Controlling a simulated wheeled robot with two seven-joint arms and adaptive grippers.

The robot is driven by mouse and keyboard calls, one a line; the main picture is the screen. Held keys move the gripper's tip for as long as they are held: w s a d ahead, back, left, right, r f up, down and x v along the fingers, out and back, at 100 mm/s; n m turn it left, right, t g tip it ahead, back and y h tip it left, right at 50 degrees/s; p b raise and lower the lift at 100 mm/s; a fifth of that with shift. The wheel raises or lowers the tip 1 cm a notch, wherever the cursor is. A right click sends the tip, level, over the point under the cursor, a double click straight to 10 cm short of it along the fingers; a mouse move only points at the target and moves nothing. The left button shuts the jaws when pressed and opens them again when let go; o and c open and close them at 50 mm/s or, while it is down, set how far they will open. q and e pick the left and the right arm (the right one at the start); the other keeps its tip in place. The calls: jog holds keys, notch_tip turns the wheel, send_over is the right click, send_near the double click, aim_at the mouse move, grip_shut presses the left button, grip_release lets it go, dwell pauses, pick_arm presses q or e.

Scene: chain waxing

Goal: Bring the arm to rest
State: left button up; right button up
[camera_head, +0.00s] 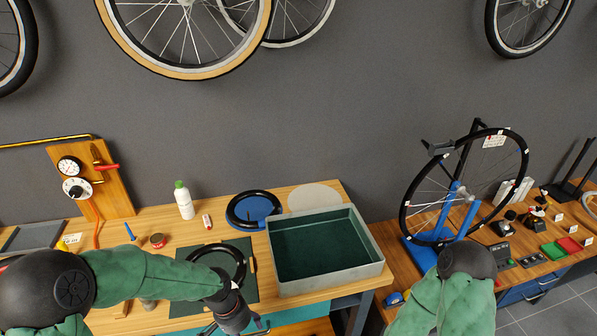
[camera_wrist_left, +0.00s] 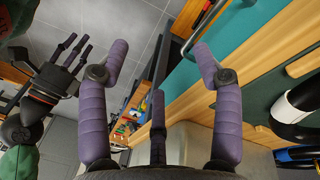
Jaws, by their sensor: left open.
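My left arm, in a green sleeve, reaches in from the left over the wooden workbench (camera_head: 325,188) in the head view. My left gripper (camera_head: 240,322) hangs at the bench's front edge, near the dark green mat (camera_head: 244,282). In the left wrist view its purple fingers (camera_wrist_left: 158,62) are spread wide with nothing between them. My right arm shows at the bottom right of the head view, with its gripper out of frame. My right gripper (camera_wrist_left: 72,52) appears at the left of the left wrist view, its fingers apart and empty, over the grey tiled floor.
A grey basin with a green inside (camera_head: 376,268) stands right of my left gripper. A black ring (camera_head: 243,260) lies on the mat. A wheel stand (camera_head: 453,205) is at right.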

pick_arm(q)
jog(key=s+d+f+n+h+b, duration=0.1)
jog(key=s+f, duration=0.4)
jog(key=f, duration=0.6)
jog(key=s+d+f+n+b, duration=0.3)
jog(key=s+f+n, duration=0.2)
jog(key=f, duration=0.6)
jog(key=shift+s+d+n+t+h, duration=0.2)
jog(key=shift+s+n+t+h, duration=0.2)
jog(key=shift+s, duration=0.05)
jog(key=shift+f, duration=0.1)
